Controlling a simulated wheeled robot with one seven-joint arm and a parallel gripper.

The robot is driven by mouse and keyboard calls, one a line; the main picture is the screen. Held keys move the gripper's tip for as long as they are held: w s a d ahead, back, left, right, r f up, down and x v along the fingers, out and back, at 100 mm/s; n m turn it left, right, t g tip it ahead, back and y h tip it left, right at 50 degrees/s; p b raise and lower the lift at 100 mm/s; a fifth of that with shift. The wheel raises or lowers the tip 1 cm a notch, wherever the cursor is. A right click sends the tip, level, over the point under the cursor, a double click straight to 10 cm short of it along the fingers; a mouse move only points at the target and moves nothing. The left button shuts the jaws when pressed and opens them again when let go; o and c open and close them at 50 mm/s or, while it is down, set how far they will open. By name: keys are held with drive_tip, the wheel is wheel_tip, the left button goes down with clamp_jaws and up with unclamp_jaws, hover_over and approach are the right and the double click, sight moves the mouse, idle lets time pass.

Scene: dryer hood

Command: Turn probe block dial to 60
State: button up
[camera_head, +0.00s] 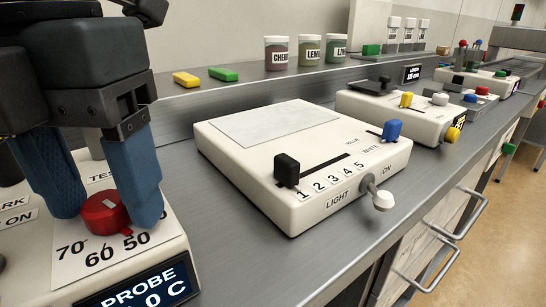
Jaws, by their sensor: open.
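The probe block (170,243) is the white box at the lower left, with a dark display reading "PROBE" and a partly cut-off value ending in "0 C". Its red dial (103,216) sits on a white scale marked 70, 60 and 50. A small nub on the dial's edge appears to face near the 50, though the right finger is close to it. My gripper (107,211) points down with its two blue fingers on either side of the dial, open. Whether the fingers touch the dial I cannot tell.
More devices (405,112) stand farther right. Jars (277,53) and yellow and green blocks sit on the rear ledge. Bare grey counter separates the two nearest boxes.

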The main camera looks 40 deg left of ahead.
drive_tip(key=c, duration=1)
drive_tip(key=shift+c, duration=0.2)
drive_tip(key=shift+m, duration=0.3)
drive_tip(key=m, duration=0.3)
drive_tip(key=shift+m, duration=0.3)
drive_tip(key=shift+m+p, duration=0.4)
drive_tip(key=shift+m, duration=1.9)
